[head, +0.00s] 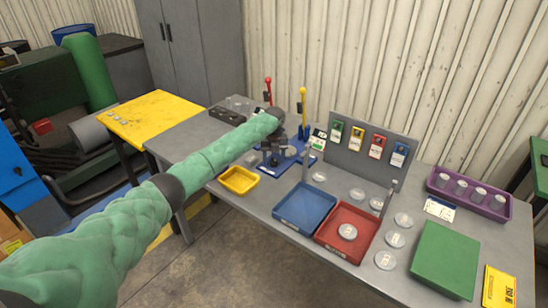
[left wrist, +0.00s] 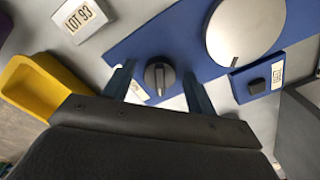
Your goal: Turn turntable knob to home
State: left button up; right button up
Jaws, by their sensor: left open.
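The knob (left wrist: 160,77) is dark and round with a lighter raised pointer bar. It sits on the blue base plate (left wrist: 135,42) beside the round silver turntable (left wrist: 245,27) in the left wrist view. My left gripper (left wrist: 159,72) is open, with one finger on each side of the knob. I cannot tell whether either finger touches it. A white label lies below the knob, partly hidden by the gripper. In the head view my left gripper (head: 276,152) is over the blue base plate (head: 268,180) and hides the knob. My right gripper is not in view.
A yellow tray (head: 239,181) is near the bench's front edge, left of the plate. Red (head: 268,84) and yellow (head: 303,92) levers stand behind. A blue tray (head: 304,207) and red tray (head: 345,235) lie to the right. A small black button (left wrist: 257,87) is by the turntable.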

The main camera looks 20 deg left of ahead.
pick_arm(q)
jog(key=shift+f, duration=0.1)
jog(key=c, duration=1)
